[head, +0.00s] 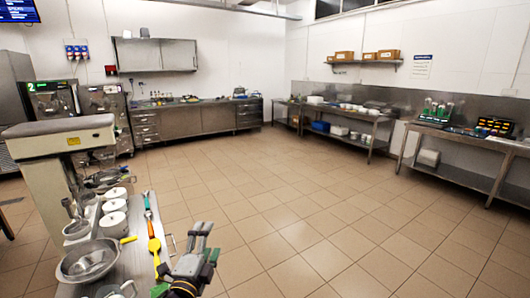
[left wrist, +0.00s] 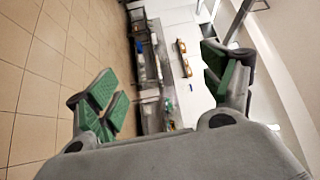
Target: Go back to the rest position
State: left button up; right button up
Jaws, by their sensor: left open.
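My left gripper (head: 198,240) shows at the bottom of the head view, just right of the near steel table (head: 134,268). It is raised, with its grey and green fingers pointing away from me. In the left wrist view its two green-padded fingers (left wrist: 163,82) stand wide apart with nothing between them. That view looks sideways across the room, with tiled floor on the left. My right gripper is in neither view.
The near table carries a steel bowl (head: 88,261), white lidded pots (head: 113,224) and a yellow spatula (head: 154,246). Steel counters (head: 197,121) line the back wall, and a side table (head: 450,165) stands at right. The tiled floor (head: 290,205) between is clear.

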pick_arm(q)
jog(key=s+a+f+n+g+y, duration=0.25)
jog(key=s+f+n+g, duration=0.2)
jog(key=f, duration=0.25)
jog(key=s+a+f+n+g+y, duration=0.1)
jog(key=s+a+f+n+g, duration=0.25)
jog(key=f+n, duration=0.3)
jog(key=s+f+n+g+h, duration=0.1)
jog(key=s+f+n+g, duration=0.3)
jog(key=s, duration=0.4)
jog(key=s+f+n+g+h, duration=0.1)
jog(key=s+f+g, duration=0.2)
jog(key=s+f, duration=0.45)
jog(key=s+a+f+g, duration=0.1)
jog(key=s+f, duration=0.1)
jog(key=f, duration=1.4)
jog(key=s+f, duration=0.2)
jog(key=f, duration=1.3)
jog(key=s+a+f, duration=0.3)
jog(key=s+f, duration=0.7)
jog(key=s+a+f+g+y, duration=0.1)
jog(key=s+a+f, duration=0.2)
jog(key=s+f, duration=0.7)
jog(key=shift+s+a, duration=0.25)
jog(key=shift+s, duration=0.15)
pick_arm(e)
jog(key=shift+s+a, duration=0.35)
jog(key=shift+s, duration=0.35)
